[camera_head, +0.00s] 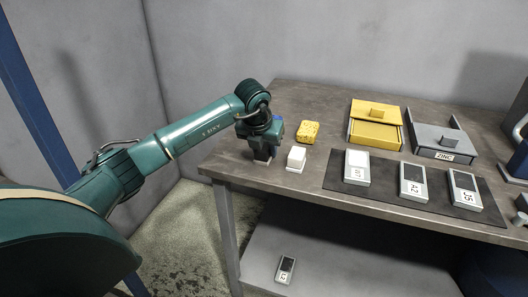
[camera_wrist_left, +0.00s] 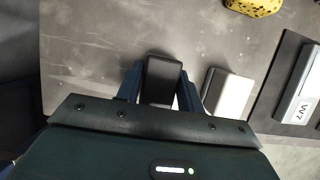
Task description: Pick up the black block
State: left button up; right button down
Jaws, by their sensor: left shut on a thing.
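The black block (camera_head: 262,155) is at the left end of the grey table, below my left gripper (camera_head: 262,146). In the left wrist view the black block (camera_wrist_left: 161,82) sits between the two blue fingers of my left gripper (camera_wrist_left: 160,90), which is shut on it. The block's lower edge shows lighter in the head view; I cannot tell whether it touches the tabletop. My right gripper is not in view.
A white block (camera_head: 296,158) stands close to the right of the black block. A yellow sponge (camera_head: 308,131) lies behind it. A dark mat (camera_head: 385,190) with labelled devices, a yellow box (camera_head: 375,134) and a grey box (camera_head: 445,154) labelled ZINC are further right.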

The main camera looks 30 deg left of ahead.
pick_arm(q)
notch_tip(320, 180, up, 10)
dwell(0.5)
jog(key=o, duration=0.4)
jog(key=shift+c, duration=1.4)
